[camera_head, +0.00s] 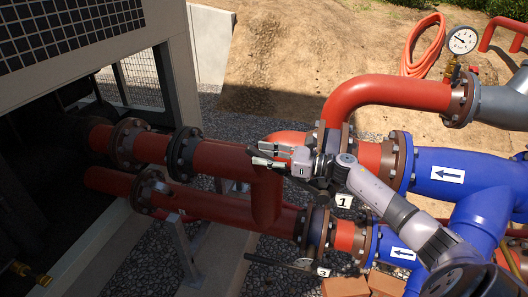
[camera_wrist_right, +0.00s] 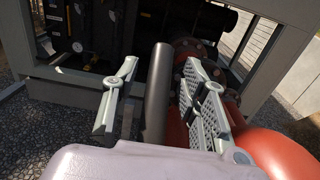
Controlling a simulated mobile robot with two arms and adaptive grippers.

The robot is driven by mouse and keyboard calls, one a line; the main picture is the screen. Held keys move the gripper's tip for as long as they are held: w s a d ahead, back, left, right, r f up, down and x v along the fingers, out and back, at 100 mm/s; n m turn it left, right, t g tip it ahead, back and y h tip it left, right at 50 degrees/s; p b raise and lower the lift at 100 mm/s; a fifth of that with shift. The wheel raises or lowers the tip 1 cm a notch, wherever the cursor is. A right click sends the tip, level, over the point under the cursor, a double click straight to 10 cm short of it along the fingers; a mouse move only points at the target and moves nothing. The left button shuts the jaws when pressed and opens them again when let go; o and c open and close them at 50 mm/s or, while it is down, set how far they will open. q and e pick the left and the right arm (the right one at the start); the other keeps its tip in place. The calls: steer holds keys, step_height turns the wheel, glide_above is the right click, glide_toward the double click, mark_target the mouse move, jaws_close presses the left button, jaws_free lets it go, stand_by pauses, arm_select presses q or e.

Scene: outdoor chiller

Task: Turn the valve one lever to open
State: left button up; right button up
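The valve one lever (camera_wrist_right: 157,95) is a dark rounded bar standing between the two fingers of my right gripper (camera_wrist_right: 160,72) in the right wrist view. The fingers are apart, with a visible gap to the lever on the left side and a narrower one on the right. In the head view my right gripper (camera_head: 264,155) is over the red pipe, and the dark lever end (camera_head: 253,152) shows at its fingertips. The white label "1" (camera_head: 343,200) hangs by the valve, whose body is mostly hidden behind my gripper and wrist. My left gripper is not in view.
Red pipes (camera_head: 225,160) and blue pipes (camera_head: 452,168) surround the valve. A pressure gauge (camera_head: 462,40) stands at the upper right. The chiller housing (camera_head: 90,55) is at left.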

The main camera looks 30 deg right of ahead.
stand_by(0.3)
steer(key=shift+w+a, duration=0.1)
jaws_close()
stand_by(0.8)
